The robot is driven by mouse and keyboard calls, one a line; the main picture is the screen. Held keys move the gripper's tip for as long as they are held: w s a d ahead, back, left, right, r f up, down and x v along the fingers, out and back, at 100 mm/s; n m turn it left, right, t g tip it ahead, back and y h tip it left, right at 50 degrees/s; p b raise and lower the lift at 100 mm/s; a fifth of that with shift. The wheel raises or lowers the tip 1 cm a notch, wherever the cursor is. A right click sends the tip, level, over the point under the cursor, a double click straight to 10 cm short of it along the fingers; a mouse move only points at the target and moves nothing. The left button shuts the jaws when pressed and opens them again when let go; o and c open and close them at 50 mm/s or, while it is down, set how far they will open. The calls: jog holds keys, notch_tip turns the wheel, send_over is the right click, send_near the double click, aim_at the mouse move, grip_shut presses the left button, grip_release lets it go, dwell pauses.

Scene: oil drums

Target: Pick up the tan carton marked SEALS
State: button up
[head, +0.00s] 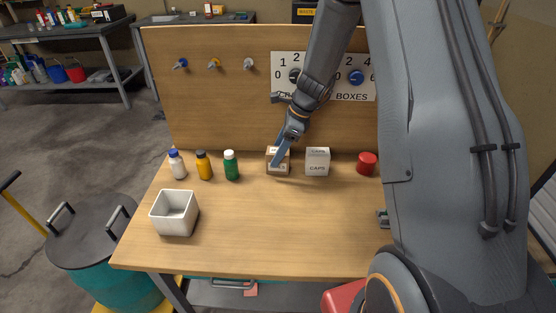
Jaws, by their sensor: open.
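A small tan carton (284,167) stands on the wooden table near the back panel, between the green bottle and the white CAPS carton. Its marking is too small and too covered to read. My gripper (277,161) is open and reaches down from the upper right, in front of the carton in this view. It covers part of the carton's front and top. I cannot tell whether the fingers touch the carton or sit around it.
A white carton marked CAPS (317,163) stands close right of the tan one. A green bottle (231,166), an orange bottle (204,166) and a white bottle (177,165) stand left. A white bin (160,218) is front left; a red can (367,163) is right. The table's front middle is clear.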

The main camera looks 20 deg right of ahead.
jog(key=shift+p+x, duration=0.75)
jog(key=shift+x, duration=1.5)
jog(key=shift+d, duration=0.1)
jog(key=c, duration=1.2)
